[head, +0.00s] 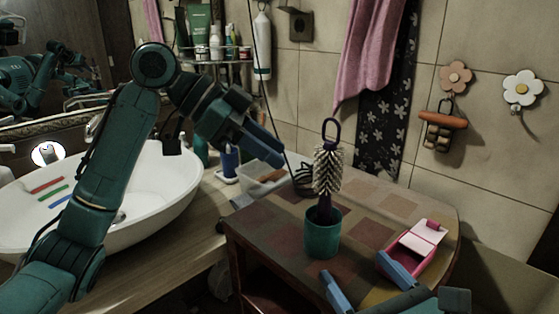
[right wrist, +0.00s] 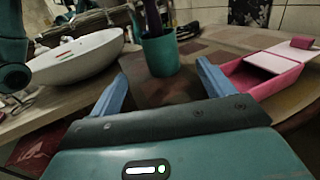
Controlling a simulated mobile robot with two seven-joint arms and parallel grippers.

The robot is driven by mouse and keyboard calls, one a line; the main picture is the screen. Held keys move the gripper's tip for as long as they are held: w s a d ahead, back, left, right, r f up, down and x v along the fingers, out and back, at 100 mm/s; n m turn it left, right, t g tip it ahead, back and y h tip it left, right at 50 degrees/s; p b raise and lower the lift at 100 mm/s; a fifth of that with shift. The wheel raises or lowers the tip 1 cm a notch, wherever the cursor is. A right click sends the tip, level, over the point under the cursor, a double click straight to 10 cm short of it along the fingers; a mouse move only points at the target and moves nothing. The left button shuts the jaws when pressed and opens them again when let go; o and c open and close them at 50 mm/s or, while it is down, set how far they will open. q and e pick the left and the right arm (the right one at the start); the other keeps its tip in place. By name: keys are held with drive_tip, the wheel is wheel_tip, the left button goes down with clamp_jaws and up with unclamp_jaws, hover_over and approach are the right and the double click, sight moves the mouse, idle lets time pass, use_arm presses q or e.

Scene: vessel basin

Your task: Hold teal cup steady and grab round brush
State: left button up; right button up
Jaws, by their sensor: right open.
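The teal cup (head: 322,238) stands upright on the checkered wooden table. The round brush (head: 328,172) stands in it, with pale bristles and a dark loop at the top; its lower end is hidden inside the cup. In the right wrist view the cup (right wrist: 160,56) is ahead, beyond the fingertips, with the brush's dark lower part (right wrist: 152,20) rising from it. My right gripper (head: 364,278) is open and empty, in front of the cup and apart from it. My left gripper (head: 278,158) is up and left of the brush, not touching it; its finger gap is unclear.
A pink open box (head: 408,254) lies on the table right of the cup, close to my right gripper's right finger. A white basin (head: 150,190) is at the left. A clear tray (head: 262,180) stands behind the table. A pink towel (head: 368,50) hangs on the wall.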

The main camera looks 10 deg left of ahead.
sight(320, 223)
drive_tip(key=x, duration=1.3)
drive_tip(key=shift+c, duration=0.3)
drive_tip(key=c, duration=1)
